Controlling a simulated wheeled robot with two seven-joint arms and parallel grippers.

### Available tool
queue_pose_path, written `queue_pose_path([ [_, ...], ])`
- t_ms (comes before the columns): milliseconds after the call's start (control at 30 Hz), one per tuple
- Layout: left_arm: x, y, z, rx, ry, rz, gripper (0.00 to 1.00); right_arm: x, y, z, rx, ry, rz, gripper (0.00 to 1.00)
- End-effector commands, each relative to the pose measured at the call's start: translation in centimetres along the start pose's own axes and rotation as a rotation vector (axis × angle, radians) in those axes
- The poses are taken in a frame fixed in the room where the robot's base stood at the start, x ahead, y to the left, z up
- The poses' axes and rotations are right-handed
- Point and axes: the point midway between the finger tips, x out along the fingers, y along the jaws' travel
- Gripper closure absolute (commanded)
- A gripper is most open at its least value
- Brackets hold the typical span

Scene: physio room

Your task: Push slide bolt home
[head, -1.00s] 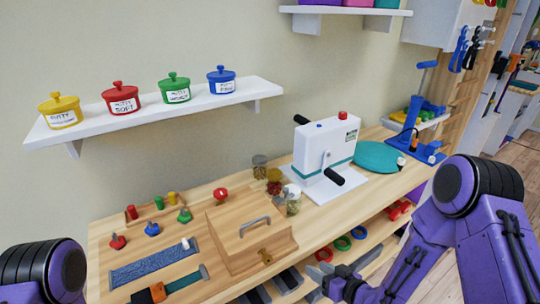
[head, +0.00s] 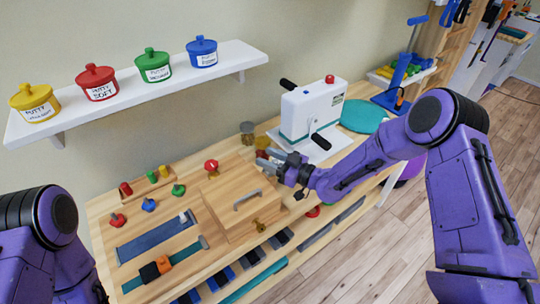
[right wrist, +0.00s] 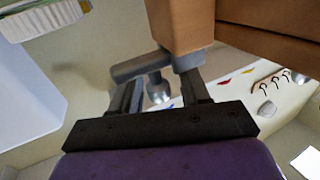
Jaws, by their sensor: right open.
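No part is clearly recognisable as the slide bolt. A small brass fitting (head: 259,226) sits at the front edge of a wooden box (head: 222,205) with a grey handle. A white knob (head: 184,217) stands on a blue-grey strip (head: 150,236) left of the box. My right gripper (head: 268,164) is open beside the box's back right corner, near small jars, and seems to hold nothing. In the right wrist view, its fingers (right wrist: 160,92) are apart below a brown wooden piece (right wrist: 180,25). My left gripper is out of view.
A white hand-crank machine (head: 310,112) stands right of the box, close to my right forearm. A shelf with putty pots (head: 150,98) hangs above. The floor (head: 370,250) is clear.

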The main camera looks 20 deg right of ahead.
Motion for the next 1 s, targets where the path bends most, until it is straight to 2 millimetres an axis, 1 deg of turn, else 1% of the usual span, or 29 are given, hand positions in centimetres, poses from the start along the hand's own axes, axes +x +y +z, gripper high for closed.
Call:
queue_pose_path([
  [200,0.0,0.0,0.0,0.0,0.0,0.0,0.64,0.0,0.0,0.0,0.0,0.0,0.001,0.54],
  [267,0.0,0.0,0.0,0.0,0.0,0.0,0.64,0.0,0.0,0.0,0.0,0.0,0.001,0.74],
  [300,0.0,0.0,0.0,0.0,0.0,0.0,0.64,0.0,0.0,0.0,0.0,0.0,0.001,0.87],
  [333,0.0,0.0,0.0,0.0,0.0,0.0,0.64,0.0,0.0,0.0,0.0,0.0,0.001,0.97],
  [367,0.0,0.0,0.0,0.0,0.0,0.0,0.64,0.0,0.0,0.0,0.0,0.0,0.001,1.0],
  [533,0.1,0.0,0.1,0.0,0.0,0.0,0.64,0.1,-0.2,0.1,0.001,0.0,0.001,1.0],
  [700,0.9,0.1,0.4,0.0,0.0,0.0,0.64,1.0,-2.3,0.2,0.002,0.002,-0.004,1.0],
  [800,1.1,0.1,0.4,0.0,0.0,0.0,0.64,1.2,-3.1,0.1,0.001,0.0,-0.002,1.0],
  [1000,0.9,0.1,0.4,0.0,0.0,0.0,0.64,1.3,-3.2,0.1,0.001,-0.002,-0.006,1.0],
])
